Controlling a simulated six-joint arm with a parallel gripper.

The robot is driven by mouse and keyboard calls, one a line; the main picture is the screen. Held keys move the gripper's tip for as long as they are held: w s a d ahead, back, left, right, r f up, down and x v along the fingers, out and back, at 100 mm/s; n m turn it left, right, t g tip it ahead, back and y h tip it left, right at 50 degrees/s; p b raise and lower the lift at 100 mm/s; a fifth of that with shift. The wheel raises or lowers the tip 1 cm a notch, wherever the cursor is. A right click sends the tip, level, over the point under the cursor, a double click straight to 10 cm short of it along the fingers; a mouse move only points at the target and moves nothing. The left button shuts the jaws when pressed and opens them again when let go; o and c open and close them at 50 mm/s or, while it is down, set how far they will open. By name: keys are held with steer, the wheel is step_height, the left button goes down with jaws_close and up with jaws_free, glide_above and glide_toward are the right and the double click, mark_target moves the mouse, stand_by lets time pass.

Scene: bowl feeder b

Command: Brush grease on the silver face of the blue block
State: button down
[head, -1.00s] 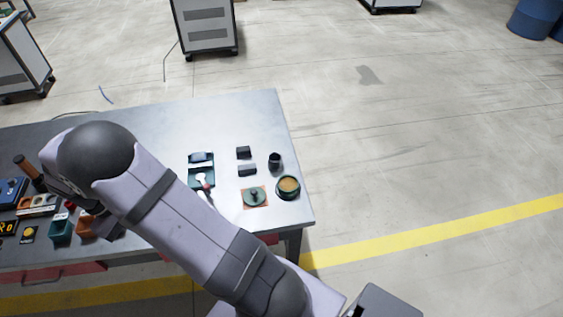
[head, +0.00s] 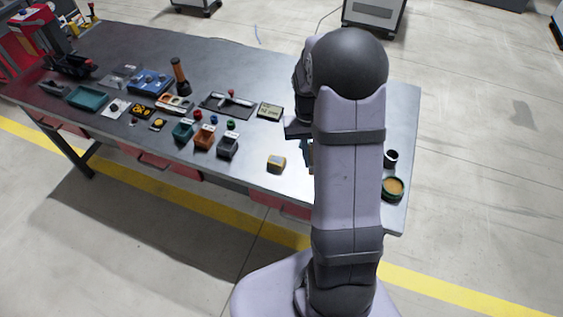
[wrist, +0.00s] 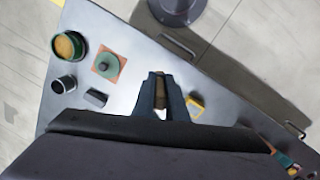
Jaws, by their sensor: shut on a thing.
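My gripper (wrist: 160,92) is shut on a narrow brown-tan thing (wrist: 160,90), possibly the brush; its shape is mostly hidden between the dark blue fingers. The gripper is above the right part of the metal table, and my arm covers most of it in the head view. A round green pot with tan contents, likely the grease (head: 392,187), stands at the table's right end; it also shows in the wrist view (wrist: 68,46). I cannot make out the blue block with the silver face now; my arm hides part of the table.
A dark cup (head: 391,157) stands behind the pot. The wrist view shows a green round piece on an orange square (wrist: 108,64) and a dark block (wrist: 96,98). A yellow block (head: 277,162) and several small bins (head: 204,138) lie left of my arm. The table's front edge is close.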

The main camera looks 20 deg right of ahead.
steer(key=w+d+m+t, duration=0.2)
steer(key=w+d+m, duration=0.15)
steer(key=d, duration=0.45)
steer(key=w+d+r+t, duration=0.2)
steer(key=w+r, duration=0.1)
steer(key=w, duration=0.5)
steer(key=w+d+r+t, duration=0.2)
steer(key=w+d+r, duration=0.1)
steer(key=w, duration=0.4)
steer(key=shift+w+d+n+t, duration=0.15)
steer(key=shift+w+n+t, duration=0.2)
steer(key=shift+n+t, duration=0.1)
steer(key=shift+r, duration=0.1)
steer(key=shift+f, duration=0.2)
step_height(320, 180, down, 5)
steer(key=b, duration=0.3)
steer(key=shift+r, duration=0.15)
steer(key=shift+r, duration=0.2)
